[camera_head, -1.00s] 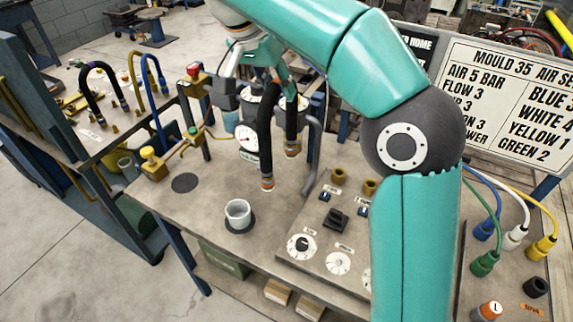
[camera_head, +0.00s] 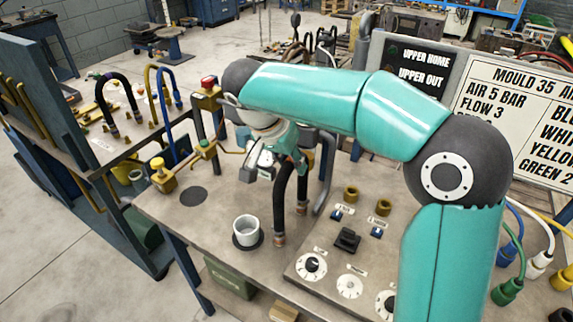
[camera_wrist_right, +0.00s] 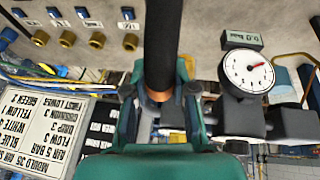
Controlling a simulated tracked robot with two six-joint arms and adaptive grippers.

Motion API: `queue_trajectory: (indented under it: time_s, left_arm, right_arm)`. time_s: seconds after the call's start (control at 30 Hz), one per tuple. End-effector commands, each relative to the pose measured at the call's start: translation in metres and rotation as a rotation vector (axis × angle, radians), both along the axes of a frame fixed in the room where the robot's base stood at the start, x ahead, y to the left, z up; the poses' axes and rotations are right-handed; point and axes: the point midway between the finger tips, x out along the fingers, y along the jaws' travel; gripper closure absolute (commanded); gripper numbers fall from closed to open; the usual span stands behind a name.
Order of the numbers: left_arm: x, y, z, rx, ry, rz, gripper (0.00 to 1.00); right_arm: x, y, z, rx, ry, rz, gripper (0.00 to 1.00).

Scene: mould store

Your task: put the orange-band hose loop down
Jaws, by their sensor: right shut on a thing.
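The black hose loop (camera_head: 280,205) hangs from my right gripper (camera_head: 283,152), above the middle bench in the head view. Its two ends point down, with brownish-orange fittings at the tips. The near end is just right of the white cup; I cannot tell whether it touches the bench. In the right wrist view, the gripper (camera_wrist_right: 160,93) is shut around the black hose (camera_wrist_right: 163,40), with an orange band (camera_wrist_right: 158,97) between its fingers. My arm hides part of the loop's top in the head view. My left gripper is not in view.
The white cup (camera_head: 246,230) stands beside the hose. A control panel (camera_head: 322,243) with knobs and brass sockets lies to its right. A valve with a red cap (camera_head: 208,84) and yellow pipework are left. Other hose loops (camera_head: 117,90) stand on the left bench.

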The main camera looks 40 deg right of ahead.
Motion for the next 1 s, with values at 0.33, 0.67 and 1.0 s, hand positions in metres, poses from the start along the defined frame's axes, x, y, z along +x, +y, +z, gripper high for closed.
queue_trajectory:
  time_s: [0.33, 0.67, 1.0]
  left_arm:
    - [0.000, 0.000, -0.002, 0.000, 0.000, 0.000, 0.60]
    - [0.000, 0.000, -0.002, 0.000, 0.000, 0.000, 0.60]
    - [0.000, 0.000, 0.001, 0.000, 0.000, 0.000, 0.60]
  right_arm:
    - [0.000, 0.000, -0.001, -0.001, 0.000, 0.001, 0.62]
    - [0.001, 0.001, -0.001, -0.001, 0.000, 0.002, 0.50]
    - [0.001, 0.013, 0.026, 0.001, -0.005, 0.005, 0.50]
